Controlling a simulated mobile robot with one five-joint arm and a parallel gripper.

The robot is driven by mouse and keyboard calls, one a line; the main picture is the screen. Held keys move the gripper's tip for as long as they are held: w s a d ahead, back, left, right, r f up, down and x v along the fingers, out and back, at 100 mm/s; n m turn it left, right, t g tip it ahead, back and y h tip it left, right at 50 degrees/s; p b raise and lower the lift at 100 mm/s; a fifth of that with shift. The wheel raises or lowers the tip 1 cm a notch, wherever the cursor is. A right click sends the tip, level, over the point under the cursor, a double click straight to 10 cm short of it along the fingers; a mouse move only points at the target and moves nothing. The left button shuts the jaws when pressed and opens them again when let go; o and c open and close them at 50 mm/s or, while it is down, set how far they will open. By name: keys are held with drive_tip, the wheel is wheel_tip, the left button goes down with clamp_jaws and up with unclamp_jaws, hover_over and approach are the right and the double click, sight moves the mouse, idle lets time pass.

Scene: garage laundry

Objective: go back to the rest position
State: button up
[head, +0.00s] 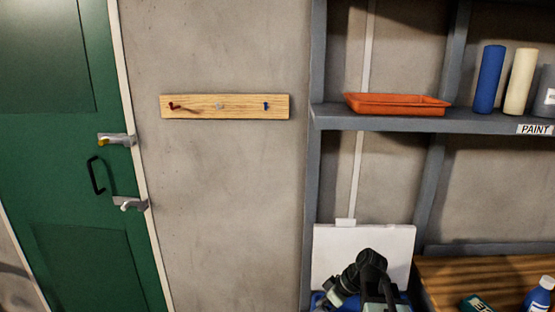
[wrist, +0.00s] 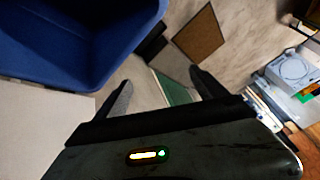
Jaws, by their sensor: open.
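My gripper (wrist: 160,79) shows in the wrist view with its two dark fingers spread apart. Nothing is between the fingers, so it is open and empty. In the head view, part of my dark arm (head: 370,278) shows at the bottom, right of centre, in front of a white panel. The fingertips cannot be made out there.
A blue bin (wrist: 75,45) is close to my gripper, upper left in the wrist view. A wooden bench (head: 480,272) with a blue bottle (head: 539,296) stands at right, below a shelf (head: 450,121) holding an orange tray (head: 398,104). A green door (head: 70,170) is at left.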

drive_tip(key=s+a+f+m+g+h, duration=0.1)
drive_tip(key=s+a+f+m+h, duration=0.1)
drive_tip(key=s+a+h, duration=0.1)
drive_tip(key=s+d+f+m+h, duration=0.1)
drive_tip(key=d+m+h, duration=0.2)
drive_tip(key=d+m, duration=0.4)
drive_tip(key=shift+s+f+m+h, duration=0.15)
drive_tip(key=shift+m+h, duration=0.15)
drive_tip(key=shift+m, duration=0.5)
drive_tip(key=shift+o, duration=0.4)
